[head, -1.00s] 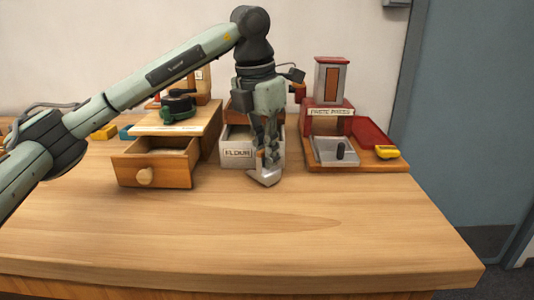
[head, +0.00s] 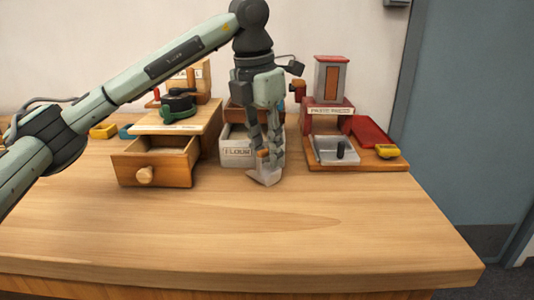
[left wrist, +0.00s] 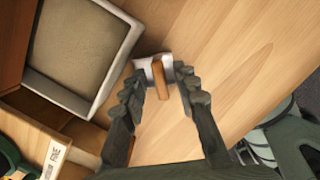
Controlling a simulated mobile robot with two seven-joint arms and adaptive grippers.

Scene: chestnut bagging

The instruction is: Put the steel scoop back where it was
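The steel scoop (head: 265,178) with its orange-brown handle rests on the table just in front of the white box labelled FLOUR (head: 236,154). My left gripper (head: 266,160) points down over the scoop, its fingers apart. In the left wrist view, the scoop's handle (left wrist: 160,82) lies between the two fingertips (left wrist: 160,72) with a gap on either side. The steel part (left wrist: 143,67) shows just beyond the tips, partly hidden. The flour box (left wrist: 113,70) is to the left there, with tan contents. My right gripper is not in view.
An open wooden drawer (head: 150,170) with a round knob stands left of the flour box. The red-and-grey press (head: 326,118) on its wooden base, with a grey tray and a yellow item (head: 387,152), stands to the right. The table's front (head: 240,230) is clear.

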